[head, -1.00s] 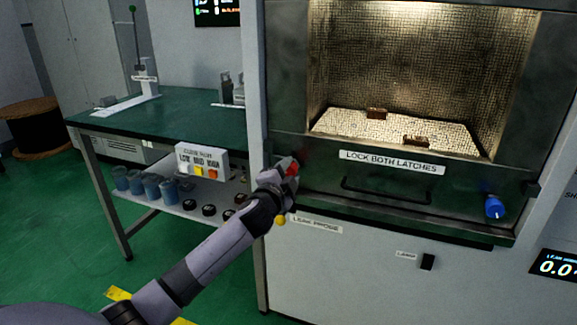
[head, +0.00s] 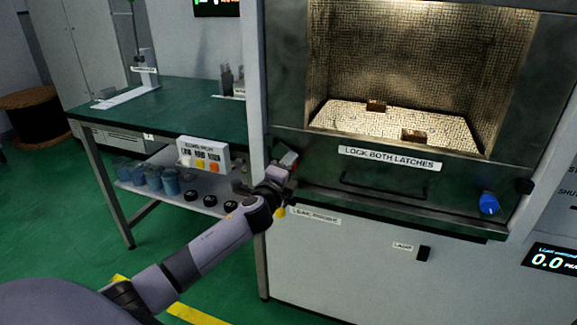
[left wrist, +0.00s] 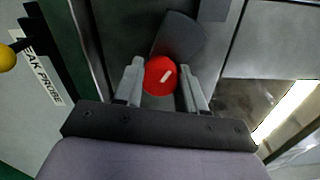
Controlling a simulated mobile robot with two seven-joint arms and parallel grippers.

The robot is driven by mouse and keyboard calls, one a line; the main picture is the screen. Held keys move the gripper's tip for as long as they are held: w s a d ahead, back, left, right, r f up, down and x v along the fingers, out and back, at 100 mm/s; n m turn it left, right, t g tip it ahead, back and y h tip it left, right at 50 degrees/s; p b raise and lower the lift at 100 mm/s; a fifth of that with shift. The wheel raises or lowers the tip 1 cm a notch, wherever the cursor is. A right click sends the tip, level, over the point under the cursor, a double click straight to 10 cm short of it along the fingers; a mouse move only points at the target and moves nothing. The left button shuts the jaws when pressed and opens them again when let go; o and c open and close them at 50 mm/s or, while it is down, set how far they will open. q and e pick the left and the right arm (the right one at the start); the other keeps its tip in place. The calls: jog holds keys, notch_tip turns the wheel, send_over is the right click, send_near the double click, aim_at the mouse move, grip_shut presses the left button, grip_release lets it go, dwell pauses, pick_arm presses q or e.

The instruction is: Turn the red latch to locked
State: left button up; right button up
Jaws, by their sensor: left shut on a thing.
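The red latch (left wrist: 159,76) is a round red knob with a white mark, between the two fingertips of my left gripper (left wrist: 161,88) in the left wrist view. A dark grey flat piece (left wrist: 180,38) shows just beyond it. In the head view my left gripper (head: 284,168) is at the left end of the door's lower panel, shut on the latch, which it mostly hides. The label "LOCK BOTH LATCHES" (head: 388,158) is on the door. A blue latch (head: 489,203) is at the door's right end. My right gripper is not in view.
A yellow knob (left wrist: 7,58) by the leak probe label (left wrist: 42,68) is close to my left gripper. A green-topped bench (head: 165,112) with a button box (head: 203,156) stands at left. A dark door handle (head: 385,190) lies between the latches.

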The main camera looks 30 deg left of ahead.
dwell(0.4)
pick_arm(q)
jog(key=o, duration=1.1)
jog(key=shift+c, duration=0.2)
jog(key=v, duration=0.7)
jog(key=shift+p, duration=0.3)
jog(key=shift+s, duration=0.1)
jog(key=s+d+f+n+g+h+p, duration=0.4)
jog(key=s+d+f+n+p, duration=0.15)
jog(key=s+d+f, duration=0.45)
jog(key=s+d+f+n+g+h+p, duration=0.1)
jog(key=s+d+n, duration=0.1)
jog(key=s, duration=0.3)
jog(key=s+d+f+n+g, duration=0.1)
jog(key=s+d+f+n, duration=0.1)
jog(key=s+n, duration=0.2)
jog(key=s+d+f+n+g+h+p, duration=0.1)
jog(key=s+d+f+n, duration=0.1)
jog(key=s, duration=0.5)
jog(key=shift+s+d+n+h+p, duration=0.35)
jog(key=shift+d+n, duration=0.25)
jog(key=shift+n, duration=0.15)
